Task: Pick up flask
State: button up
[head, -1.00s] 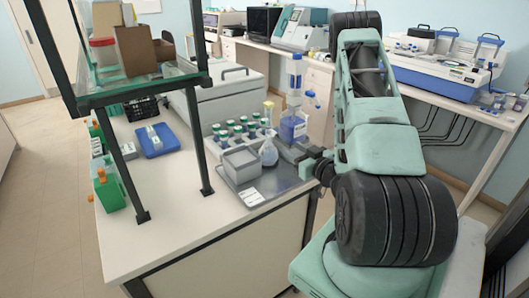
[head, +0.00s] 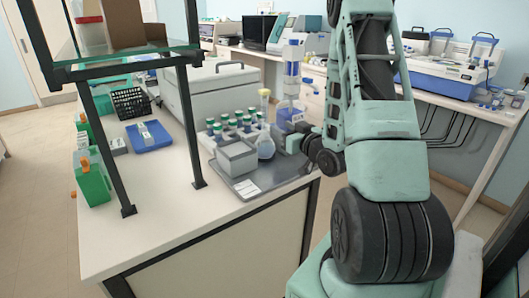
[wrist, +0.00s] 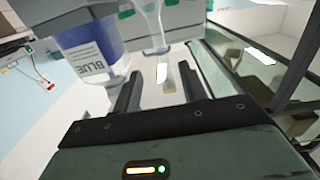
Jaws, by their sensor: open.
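The clear flask (head: 265,147) has a round body and narrow neck. It stands on the grey tray (head: 222,172) beside a grey open box (head: 236,157). My gripper (head: 308,143) is just right of the flask in the head view, with dark open fingers partly hidden by the wrist. In the wrist view, which looks turned over, my gripper (wrist: 160,72) is open and empty. The flask (wrist: 150,14) lies ahead of the fingers, with its neck extending toward the gap between them. No contact is visible.
A blue-labelled bottle (head: 290,115) stands close behind the gripper; it also shows at left in the wrist view (wrist: 88,45). Several green-capped bottles (head: 232,124) stand behind the box. A dark-framed glass shelf (head: 120,62) stands left. The front bench top (head: 165,215) is clear.

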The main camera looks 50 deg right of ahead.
aim_at(266, 118)
jog(key=b, duration=0.3)
jog(key=shift+w+f, duration=0.25)
jog(key=shift+w, duration=0.05)
jog(key=p+x, duration=0.1)
jog(key=x, duration=0.3)
jog(key=shift+r+p, duration=0.4)
jog(key=shift+p+x, duration=1.05)
jog(key=shift+x, duration=2)
jog(key=shift+f, duration=0.15)
jog(key=shift+c, duration=0.2)
jog(key=c, duration=0.7)
